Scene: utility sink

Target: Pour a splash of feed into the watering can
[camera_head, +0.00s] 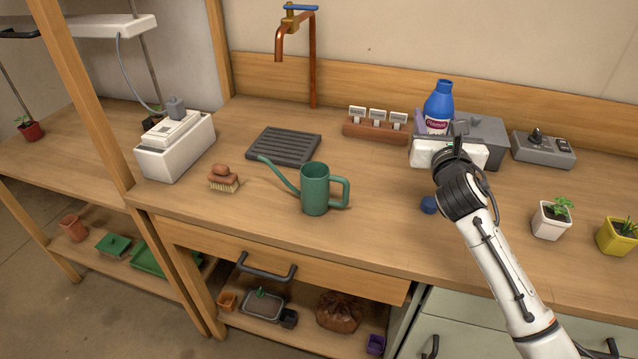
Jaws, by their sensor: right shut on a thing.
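The green watering can (315,190) stands upright near the middle of the bench, its spout pointing left and its handle on the right. A blue bottle (439,103) with a dark red label, apparently the feed, is upright at the back right of the can. My right gripper (437,128) is shut on the bottle; its body hides the bottle's lower part. I cannot tell whether the bottle's base touches anything. A small round blue cap (429,204) lies on the bench right of the can. My left gripper is not in view.
A drain grate (284,146) lies under the copper tap (313,60). A brush (223,179) and a white box (176,149) are left. A label rack (376,128), a grey device (542,148) and potted plants (551,220) stand on the bench.

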